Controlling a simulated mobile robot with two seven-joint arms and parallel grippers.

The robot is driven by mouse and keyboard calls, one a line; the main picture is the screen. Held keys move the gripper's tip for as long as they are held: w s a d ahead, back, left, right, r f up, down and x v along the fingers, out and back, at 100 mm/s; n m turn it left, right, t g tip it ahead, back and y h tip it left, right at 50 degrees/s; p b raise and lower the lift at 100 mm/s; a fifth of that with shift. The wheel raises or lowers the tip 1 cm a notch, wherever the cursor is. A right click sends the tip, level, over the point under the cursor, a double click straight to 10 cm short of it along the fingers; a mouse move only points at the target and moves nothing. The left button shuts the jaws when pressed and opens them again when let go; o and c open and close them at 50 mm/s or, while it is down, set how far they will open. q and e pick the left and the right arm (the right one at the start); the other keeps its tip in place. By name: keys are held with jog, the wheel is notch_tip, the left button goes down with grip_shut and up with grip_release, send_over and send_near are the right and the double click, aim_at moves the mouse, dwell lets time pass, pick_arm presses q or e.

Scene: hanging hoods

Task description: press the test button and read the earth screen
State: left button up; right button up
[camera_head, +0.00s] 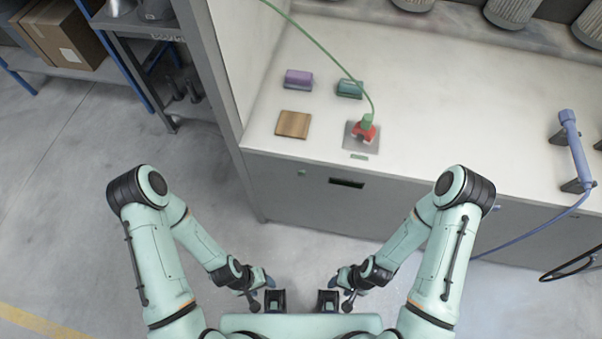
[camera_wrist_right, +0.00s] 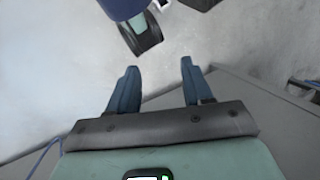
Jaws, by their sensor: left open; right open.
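A small green button (camera_head: 302,172) sits on the grey front panel below the worktop edge. To its right is a dark rectangular screen (camera_head: 347,183); no reading on it can be made out. A green clamp (camera_head: 367,121) on a green cable (camera_head: 327,52) stands at a red piece (camera_head: 364,135) on a grey plate (camera_head: 350,143). My left gripper (camera_head: 270,281) and right gripper (camera_head: 337,281) are low in front of the bench, away from the panel. In the right wrist view the right gripper (camera_wrist_right: 158,68) is open, with nothing between its blue fingers.
The white worktop (camera_head: 450,110) holds a purple block (camera_head: 298,79), a teal block (camera_head: 349,89) and a wooden square (camera_head: 293,124). A blue handle (camera_head: 577,150) with a blue hose is at the right. A shelf with cardboard boxes (camera_head: 62,32) is at the left. The floor before the panel is clear.

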grip_shut()
dwell(1.5)
